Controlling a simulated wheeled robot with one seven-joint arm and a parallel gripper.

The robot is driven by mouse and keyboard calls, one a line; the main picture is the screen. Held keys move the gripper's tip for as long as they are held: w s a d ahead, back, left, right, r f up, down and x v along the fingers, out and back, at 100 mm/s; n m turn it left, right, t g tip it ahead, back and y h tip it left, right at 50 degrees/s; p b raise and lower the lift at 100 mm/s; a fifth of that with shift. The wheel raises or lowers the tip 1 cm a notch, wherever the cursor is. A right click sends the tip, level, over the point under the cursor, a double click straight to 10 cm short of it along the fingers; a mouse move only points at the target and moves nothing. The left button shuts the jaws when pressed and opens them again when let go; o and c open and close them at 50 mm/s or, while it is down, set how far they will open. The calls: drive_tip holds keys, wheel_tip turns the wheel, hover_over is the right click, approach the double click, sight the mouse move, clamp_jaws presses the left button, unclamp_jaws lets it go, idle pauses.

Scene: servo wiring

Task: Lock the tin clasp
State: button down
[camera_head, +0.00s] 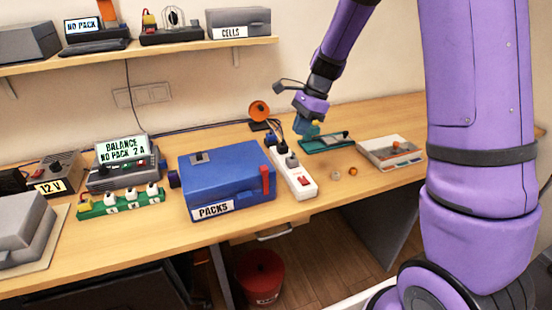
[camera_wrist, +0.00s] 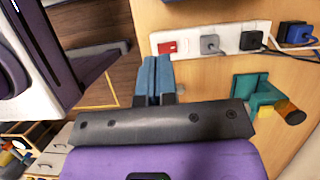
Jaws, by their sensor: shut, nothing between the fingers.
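The tin is a blue box (camera_head: 228,178) labelled PACKS, standing on the desk in the head view. Its lid looks down. A red clasp (camera_head: 266,180) sits upright at its right end; whether it is latched I cannot tell. My gripper (camera_head: 306,130) is to the right of the tin and behind it, beyond the power strip, pointing down. Its blue fingers (camera_wrist: 154,80) are together and empty in the wrist view. The tin and clasp do not show in the wrist view.
A white power strip (camera_head: 305,188) with plugs and cables lies between tin and gripper; it also shows in the wrist view (camera_wrist: 225,41). A green tray (camera_head: 326,143) and a scale-like device (camera_head: 391,153) stand right. A green strip (camera_head: 120,203) stands left of the tin.

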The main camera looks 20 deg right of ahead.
approach(264, 181)
drive_tip(key=w+d+f, duration=0.1)
drive_tip(key=d+f, duration=0.3)
drive_tip(key=shift+a+r, duration=0.1)
drive_tip(key=shift+a, duration=1.9)
